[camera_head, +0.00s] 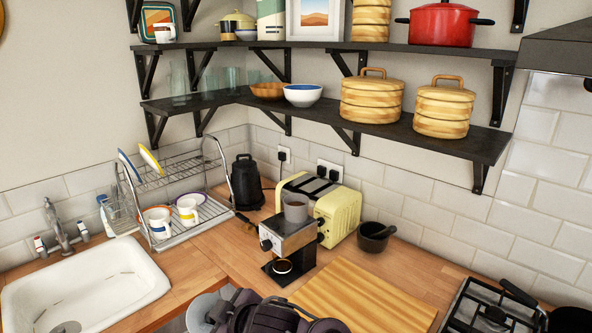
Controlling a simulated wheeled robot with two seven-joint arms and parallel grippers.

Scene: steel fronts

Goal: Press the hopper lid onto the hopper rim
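The hopper (296,211) is a grey, cup-like container on top of the steel-fronted coffee machine (289,241), which stands on the wooden counter. Its round top is small in view, and I cannot tell the lid apart from the rim or see how the lid sits. Dark parts of my own arms show at the bottom edge, in front of the counter and well short of the machine. I cannot make out either gripper's fingers there.
A cream toaster (325,207) stands close behind the machine. A dark mortar (375,238) is to its right, and a wooden board (355,296) lies in front. A dish rack (176,200), sink (82,288) and kettle (246,183) are left; a hob (490,308) is right.

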